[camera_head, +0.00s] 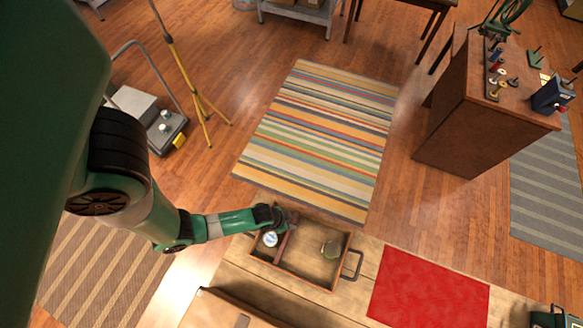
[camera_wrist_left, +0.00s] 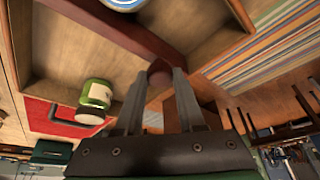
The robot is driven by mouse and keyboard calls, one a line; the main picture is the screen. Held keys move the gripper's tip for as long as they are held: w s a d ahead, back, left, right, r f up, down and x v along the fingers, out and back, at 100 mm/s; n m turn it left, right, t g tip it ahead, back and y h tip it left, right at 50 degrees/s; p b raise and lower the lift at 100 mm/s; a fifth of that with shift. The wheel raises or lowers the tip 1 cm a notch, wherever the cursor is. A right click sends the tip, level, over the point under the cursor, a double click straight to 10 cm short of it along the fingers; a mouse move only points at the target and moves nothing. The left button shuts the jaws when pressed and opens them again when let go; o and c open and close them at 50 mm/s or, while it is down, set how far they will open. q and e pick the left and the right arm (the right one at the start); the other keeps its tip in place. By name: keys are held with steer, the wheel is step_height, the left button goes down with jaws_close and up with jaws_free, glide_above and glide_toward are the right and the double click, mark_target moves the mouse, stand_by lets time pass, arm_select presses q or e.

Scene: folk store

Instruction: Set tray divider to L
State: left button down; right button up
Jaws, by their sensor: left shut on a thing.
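The wooden tray (camera_head: 313,281) stands on the pale bench top. Its dark red-brown divider (camera_head: 285,243) crosses it left of the middle, and also shows in the wrist view (camera_wrist_left: 110,28). My left gripper (camera_head: 280,216) is at the tray's far edge, shut on the divider's rounded end (camera_wrist_left: 160,72). A round white-and-blue item (camera_head: 270,239) lies in the narrower left compartment. A green jar with a pale label (camera_head: 329,249) is in the wider right compartment, also in the wrist view (camera_wrist_left: 96,96). I cannot make out an L mark.
A metal handle (camera_head: 354,265) sticks out from the tray's right end. A red mat (camera_head: 428,290) lies right of the tray. A striped rug (camera_head: 318,130) covers the floor beyond. A brown cabinet (camera_head: 465,125) stands at the right.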

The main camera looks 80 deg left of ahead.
arm_select(q)
steer(key=c, duration=0.8)
jaws_free()
steer(key=shift+d, duration=0.1)
steer(key=shift+o, duration=0.2)
steer(key=p+v, duration=0.3)
steer(key=v, duration=0.8)
steer(key=shift+r+p, duration=0.3)
steer(key=shift+r, duration=0.05)
steer(key=shift+d, duration=0.1)
